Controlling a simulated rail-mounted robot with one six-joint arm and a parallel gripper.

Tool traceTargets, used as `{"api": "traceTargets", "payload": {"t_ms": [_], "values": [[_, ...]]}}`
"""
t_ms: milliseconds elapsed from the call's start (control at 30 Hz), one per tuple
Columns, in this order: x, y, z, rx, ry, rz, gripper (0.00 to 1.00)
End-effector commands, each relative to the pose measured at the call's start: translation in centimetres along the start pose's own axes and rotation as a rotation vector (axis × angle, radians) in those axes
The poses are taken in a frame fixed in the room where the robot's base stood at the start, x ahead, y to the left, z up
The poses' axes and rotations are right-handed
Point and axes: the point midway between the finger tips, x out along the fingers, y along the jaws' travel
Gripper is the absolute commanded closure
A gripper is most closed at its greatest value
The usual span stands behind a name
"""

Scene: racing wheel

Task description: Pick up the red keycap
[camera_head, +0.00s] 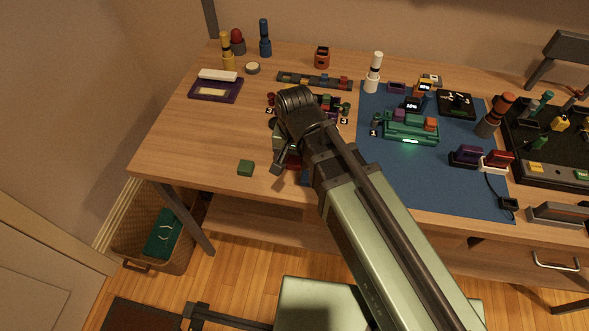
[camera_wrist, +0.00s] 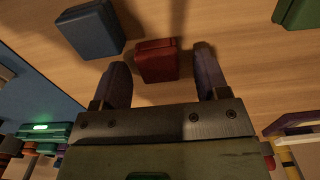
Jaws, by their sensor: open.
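The red keycap (camera_wrist: 157,61) is a small dark red block on the wooden table. In the wrist view it lies between the two fingers of my gripper (camera_wrist: 161,62), with a gap on each side. My gripper is open and empty. In the head view my arm covers most of this spot; a bit of the red keycap (camera_head: 293,161) shows beside the gripper. How high the fingertips are above the table is hard to tell.
A blue keycap (camera_wrist: 90,30) lies close by, left of the red one in the wrist view. A green keycap (camera_head: 246,168) lies farther off on the table. A blue mat (camera_head: 440,185) with several devices is to the right. The table's front left is mostly clear.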

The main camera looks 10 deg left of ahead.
Motion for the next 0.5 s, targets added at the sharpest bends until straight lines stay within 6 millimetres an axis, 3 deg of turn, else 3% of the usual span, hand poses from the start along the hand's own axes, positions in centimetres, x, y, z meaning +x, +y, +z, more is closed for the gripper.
{"api": "traceTargets", "payload": {"t_ms": [167,500], "values": [[-0.08,0.01,0.00,0.000,0.000,0.000,0.32],[-0.09,0.00,0.00,0.000,0.000,0.000,0.82]]}}
